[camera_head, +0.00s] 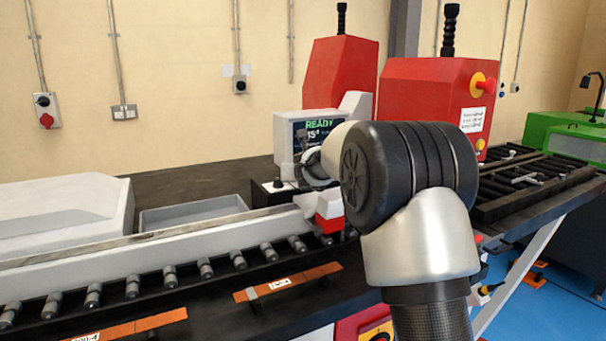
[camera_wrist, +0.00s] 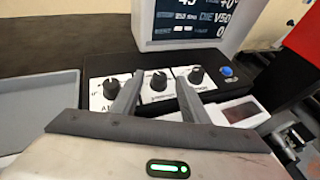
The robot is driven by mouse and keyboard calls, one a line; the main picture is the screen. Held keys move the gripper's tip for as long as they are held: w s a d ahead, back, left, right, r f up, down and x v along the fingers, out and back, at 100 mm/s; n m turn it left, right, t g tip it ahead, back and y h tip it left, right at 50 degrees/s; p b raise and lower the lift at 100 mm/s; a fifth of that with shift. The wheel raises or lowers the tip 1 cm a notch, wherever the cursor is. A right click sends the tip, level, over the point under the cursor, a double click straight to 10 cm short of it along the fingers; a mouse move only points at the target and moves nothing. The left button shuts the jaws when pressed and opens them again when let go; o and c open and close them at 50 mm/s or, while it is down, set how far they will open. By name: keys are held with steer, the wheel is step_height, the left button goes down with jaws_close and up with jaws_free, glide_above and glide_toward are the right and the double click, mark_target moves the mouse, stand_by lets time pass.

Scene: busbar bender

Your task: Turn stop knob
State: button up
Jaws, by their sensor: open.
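In the wrist view a black control box (camera_wrist: 240,88) carries a row of black knobs on white plates. They are a left knob (camera_wrist: 112,88), a middle knob (camera_wrist: 159,81) and a right knob (camera_wrist: 196,75). The labels are too blurred to tell which is the stop knob. My gripper (camera_wrist: 158,78) is open and empty, with its fingertips on either side of the middle knob in the picture. I cannot tell whether they touch it. In the head view my arm hides most of the gripper and box; one knob (camera_head: 277,182) shows.
A display (camera_head: 317,134) reading READY stands behind the box. A blue button (camera_wrist: 226,71) is at the box's right end. A grey tray (camera_head: 195,212) lies to the left. Red machine housings (camera_head: 340,72) rise behind, and a roller conveyor (camera_head: 170,275) runs along the front.

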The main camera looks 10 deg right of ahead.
steer(key=shift+x, duration=1.1)
steer(key=c, duration=1)
